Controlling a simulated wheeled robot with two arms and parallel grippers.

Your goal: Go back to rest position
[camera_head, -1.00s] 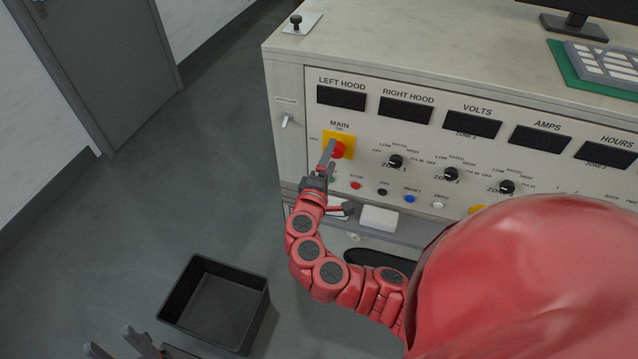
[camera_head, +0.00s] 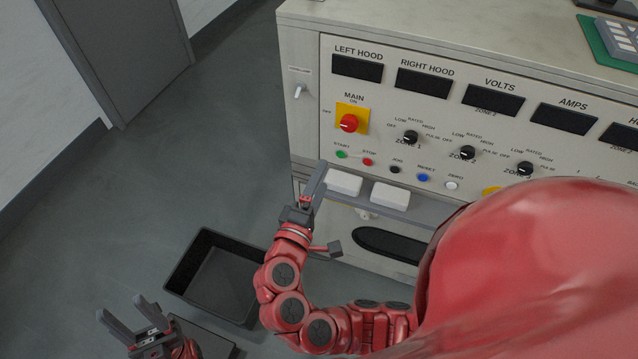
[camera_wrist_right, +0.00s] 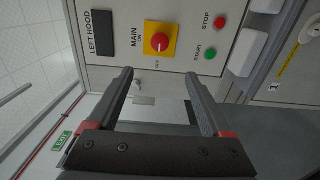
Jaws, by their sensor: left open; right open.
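My right gripper (camera_head: 312,190) is in front of the console's lower left part, below the red main knob (camera_head: 349,123) on its yellow plate. In the right wrist view my right gripper (camera_wrist_right: 160,88) has its two fingers apart with nothing between them, and the main knob (camera_wrist_right: 160,42) shows beyond them, clear of the fingertips. My left gripper (camera_head: 132,313) is at the lower left of the head view, its fingers apart and empty, above the floor. The rest of the left arm is mostly out of view.
The console (camera_head: 305,130) carries displays, black zone knobs and coloured buttons. Two white blocks (camera_head: 390,196) sit on the ledge under its panel. A black open bin (camera_head: 190,262) stands on the floor between my grippers. The floor at left is clear.

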